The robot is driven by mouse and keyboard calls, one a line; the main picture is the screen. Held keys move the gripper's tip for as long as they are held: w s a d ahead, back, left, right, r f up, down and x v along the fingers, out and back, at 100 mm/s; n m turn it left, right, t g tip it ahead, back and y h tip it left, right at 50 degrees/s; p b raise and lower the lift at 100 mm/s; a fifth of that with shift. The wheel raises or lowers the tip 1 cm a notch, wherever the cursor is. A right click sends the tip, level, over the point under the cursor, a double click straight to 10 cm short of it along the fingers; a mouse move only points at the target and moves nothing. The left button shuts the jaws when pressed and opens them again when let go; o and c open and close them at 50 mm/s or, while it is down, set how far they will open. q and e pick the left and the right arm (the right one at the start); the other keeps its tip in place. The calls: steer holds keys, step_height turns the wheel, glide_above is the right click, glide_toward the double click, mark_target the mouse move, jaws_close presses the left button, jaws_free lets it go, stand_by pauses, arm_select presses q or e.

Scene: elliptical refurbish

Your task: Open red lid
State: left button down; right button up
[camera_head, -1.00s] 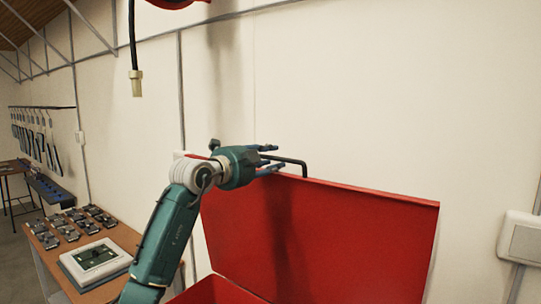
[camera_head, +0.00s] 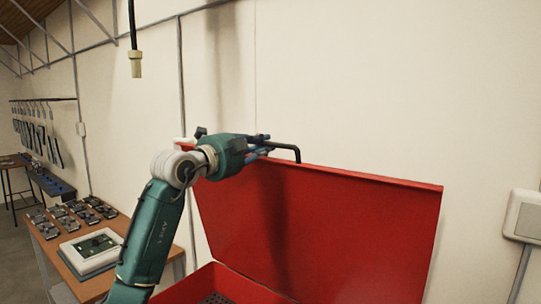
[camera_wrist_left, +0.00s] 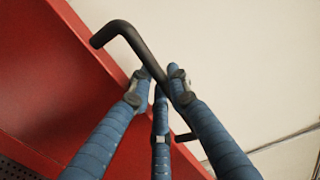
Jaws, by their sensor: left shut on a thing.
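The red lid (camera_head: 330,230) stands raised, close to upright, above the red box (camera_head: 215,286) in the head view. A black bar handle (camera_head: 285,146) sits at its top edge. In the left wrist view the handle (camera_wrist_left: 125,38) runs between my blue fingers, and the lid (camera_wrist_left: 50,80) fills the left side. My left gripper (camera_head: 262,146) is shut on the handle; in the wrist view its fingertips (camera_wrist_left: 162,85) close around the bar. Part of the handle is hidden by the fingers. My right gripper is not in view.
A wooden table (camera_head: 75,285) at the left holds a white device (camera_head: 91,250) and several small parts. A pale wall stands close behind the lid, with a white box (camera_head: 524,217) at the right.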

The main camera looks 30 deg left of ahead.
arm_select(q)
steer(key=s+a+f+t+b, duration=0.1)
steer(key=s+f+b, duration=0.1)
steer(key=s+b, duration=0.5)
steer(key=shift+s+f+t, duration=0.25)
steer(key=shift+s+t, duration=0.05)
steer(key=shift+s, duration=0.2)
steer(key=c, duration=1.7)
jaws_free()
steer(key=shift+a, duration=0.1)
steer(key=shift+s, duration=0.1)
steer(key=v, duration=1.2)
